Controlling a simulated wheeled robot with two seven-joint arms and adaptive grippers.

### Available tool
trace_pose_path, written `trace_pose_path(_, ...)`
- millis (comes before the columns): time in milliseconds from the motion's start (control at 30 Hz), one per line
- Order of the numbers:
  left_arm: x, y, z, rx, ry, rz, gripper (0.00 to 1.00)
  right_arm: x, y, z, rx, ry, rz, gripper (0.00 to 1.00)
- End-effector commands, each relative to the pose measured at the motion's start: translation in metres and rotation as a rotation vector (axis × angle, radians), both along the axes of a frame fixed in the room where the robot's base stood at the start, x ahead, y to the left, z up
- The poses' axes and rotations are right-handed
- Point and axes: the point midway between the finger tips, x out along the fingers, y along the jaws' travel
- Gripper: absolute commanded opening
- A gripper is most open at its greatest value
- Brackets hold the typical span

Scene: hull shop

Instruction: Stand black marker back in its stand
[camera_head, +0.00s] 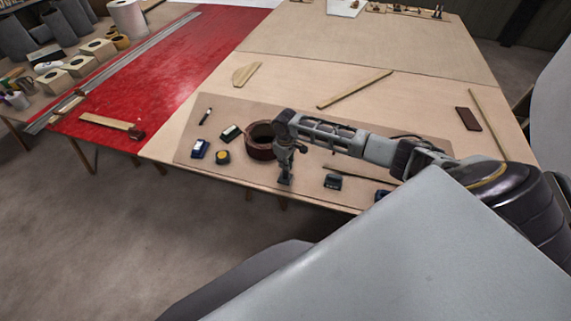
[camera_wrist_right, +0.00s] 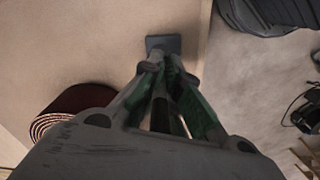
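My right gripper (camera_head: 285,178) points down at the front of the brown mat. In the right wrist view its fingertips (camera_wrist_right: 167,60) are close together over a small dark grey square block (camera_wrist_right: 165,42), possibly the stand. I cannot tell whether the tips touch the block or hold a marker; the fingers hide what is between them. A slim dark pen-like thing with a pale part (camera_head: 206,116) lies on the mat at the left. I cannot tell if it is the black marker. My left gripper is not in view.
A dark red roll (camera_head: 261,151) stands just left of my right gripper. A blue-and-white block (camera_head: 199,149), a yellow-topped round thing (camera_head: 223,157) and a dark box (camera_head: 332,182) are on the mat (camera_head: 190,132). The table's front edge is close.

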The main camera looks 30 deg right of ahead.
Motion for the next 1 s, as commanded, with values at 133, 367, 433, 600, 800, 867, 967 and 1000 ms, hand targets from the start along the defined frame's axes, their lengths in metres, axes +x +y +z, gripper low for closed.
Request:
trace_pose_path(133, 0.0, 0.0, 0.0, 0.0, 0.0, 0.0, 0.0, 0.0, 0.0, 0.0, 0.0, 0.0, 0.0, 0.0)
trace_pose_path(367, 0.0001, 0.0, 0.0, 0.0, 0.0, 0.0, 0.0, 0.0, 0.0001, -0.0016, 0.0, 0.0, 0.0, 0.0)
trace_pose_path(433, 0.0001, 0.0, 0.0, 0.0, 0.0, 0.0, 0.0, -0.0001, 0.0002, -0.0023, 0.0, 0.0, 0.0, 0.0)
trace_pose_path(600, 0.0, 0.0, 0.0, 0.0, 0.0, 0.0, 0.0, 0.0, 0.0001, -0.0038, 0.001, 0.0, 0.0, 0.0)
trace_pose_path(800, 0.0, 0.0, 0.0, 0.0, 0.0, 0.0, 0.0, -0.0001, 0.0, -0.0041, 0.0, 0.0, 0.0, 0.0)
trace_pose_path(867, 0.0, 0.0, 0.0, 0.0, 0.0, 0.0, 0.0, -0.0001, 0.0, -0.0041, 0.0, 0.0, 0.0, 0.0)
trace_pose_path(967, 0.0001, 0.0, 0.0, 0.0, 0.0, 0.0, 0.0, -0.0001, 0.0, -0.0041, 0.0, 0.0, 0.0, 0.11)
trace_pose_path(1000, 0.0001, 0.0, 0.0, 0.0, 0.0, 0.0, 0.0, -0.0001, 0.0, -0.0041, 0.0, 0.0, 0.0, 0.16)
